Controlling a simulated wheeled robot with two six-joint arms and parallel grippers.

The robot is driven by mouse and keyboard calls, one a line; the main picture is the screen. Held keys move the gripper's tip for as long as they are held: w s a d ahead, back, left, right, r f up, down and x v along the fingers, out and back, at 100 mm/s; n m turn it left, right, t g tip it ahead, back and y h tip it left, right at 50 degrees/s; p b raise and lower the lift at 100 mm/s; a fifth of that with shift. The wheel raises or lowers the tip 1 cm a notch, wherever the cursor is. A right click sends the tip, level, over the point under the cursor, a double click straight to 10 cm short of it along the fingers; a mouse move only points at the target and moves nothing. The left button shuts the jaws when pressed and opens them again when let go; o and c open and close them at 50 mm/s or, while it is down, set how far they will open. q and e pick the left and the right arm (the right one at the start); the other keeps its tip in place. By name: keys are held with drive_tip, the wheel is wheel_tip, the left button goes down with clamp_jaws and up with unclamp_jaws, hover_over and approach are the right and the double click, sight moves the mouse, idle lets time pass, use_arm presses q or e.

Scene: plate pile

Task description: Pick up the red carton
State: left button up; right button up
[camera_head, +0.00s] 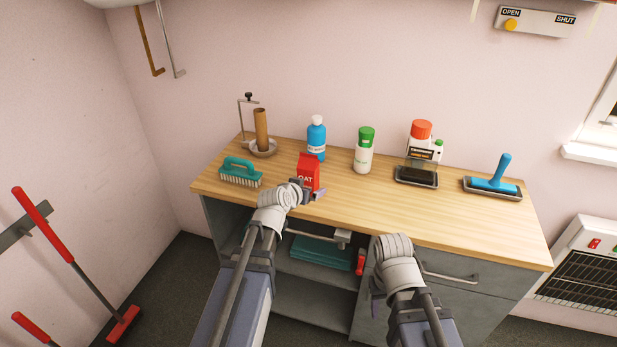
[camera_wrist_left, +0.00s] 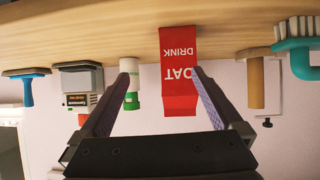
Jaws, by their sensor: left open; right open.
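The red carton (camera_head: 308,171), with white lettering "OAT DRINK", stands upright near the front edge of the wooden worktop (camera_head: 440,215). In the left wrist view, which is upside down, the carton (camera_wrist_left: 178,90) shows ahead of the open jaws, closer to the picture's right finger, which overlaps its edge. My left gripper (camera_head: 311,192) is open and level with the carton's lower front; contact cannot be told. My right gripper (camera_head: 377,284) is low in front of the cabinet, mostly hidden by its own wrist.
A blue bottle (camera_head: 316,138) stands just behind the carton. A teal brush (camera_head: 240,172) and a tube holder (camera_head: 262,130) are to the left.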

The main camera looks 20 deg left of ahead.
sight(308, 169)
use_arm(q)
drive_tip(key=shift+t+y, duration=0.3)
drive_tip(key=shift+t, duration=0.6)
drive_tip(key=w+a+r, duration=0.2)
drive_tip(key=shift+a+r, duration=0.1)
drive_tip(key=shift+r, duration=0.3)
drive_tip(key=shift+a+b+x, duration=0.2)
drive_tip(key=shift+b+x, duration=1.35)
drive_tip(key=shift+x, duration=2.35)
drive_tip(key=shift+s, duration=0.1)
drive_tip(key=shift+c, duration=0.6)
drive_tip(key=c, duration=1.1)
drive_tip(key=shift+c, duration=0.2)
wheel_tip(308, 169, up, 10)
drive_tip(key=p, duration=1)
